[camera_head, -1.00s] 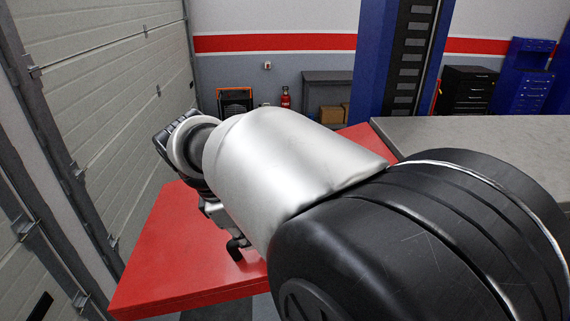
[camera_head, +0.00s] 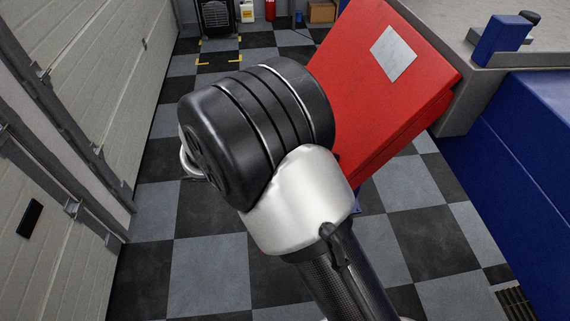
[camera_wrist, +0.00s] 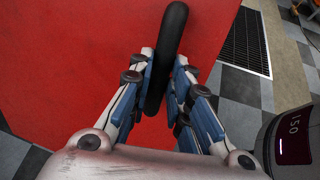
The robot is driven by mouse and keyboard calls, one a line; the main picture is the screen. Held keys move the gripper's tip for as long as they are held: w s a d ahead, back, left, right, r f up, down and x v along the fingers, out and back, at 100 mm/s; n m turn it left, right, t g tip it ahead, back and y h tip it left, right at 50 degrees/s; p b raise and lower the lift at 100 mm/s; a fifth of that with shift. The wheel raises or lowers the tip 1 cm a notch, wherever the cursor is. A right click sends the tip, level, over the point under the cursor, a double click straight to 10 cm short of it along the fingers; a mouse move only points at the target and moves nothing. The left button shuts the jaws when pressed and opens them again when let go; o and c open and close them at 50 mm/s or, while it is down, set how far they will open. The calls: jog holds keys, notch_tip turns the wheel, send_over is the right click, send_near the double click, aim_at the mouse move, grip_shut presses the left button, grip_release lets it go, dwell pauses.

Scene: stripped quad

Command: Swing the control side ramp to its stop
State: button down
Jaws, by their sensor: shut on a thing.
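The red ramp (camera_head: 365,90) shows in the head view right of my arm, a thick slab with a pale square plate (camera_head: 394,54) on top. Its right end meets the edge of the grey platform (camera_head: 480,20). My arm hides its left part. In the wrist view the ramp's red face (camera_wrist: 80,60) fills the upper left and middle. A black bar handle (camera_wrist: 172,20) stands out over it. My gripper (camera_wrist: 163,62) is shut on this handle, one finger on each side. The gripper is hidden in the head view.
Panelled doors (camera_head: 60,60) line the left side. Checkered floor (camera_head: 210,265) lies open between them and the blue lift base (camera_head: 520,150). A dark heater (camera_head: 215,18) and a red extinguisher (camera_head: 270,8) stand at the back. A floor grate (camera_wrist: 246,40) shows beside the ramp.

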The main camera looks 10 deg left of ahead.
jog(key=shift+d+f+h, duration=0.3)
jog(key=shift+d+f, duration=0.2)
jog(key=shift+d+f, duration=0.1)
jog(key=c, duration=1.9)
grip_release()
jog(key=shift+o, duration=1.3)
jog(key=shift+w+d, duration=0.2)
jog(key=shift+o, duration=0.8)
jog(key=shift+s+a, duration=0.1)
jog(key=shift+a, duration=0.05)
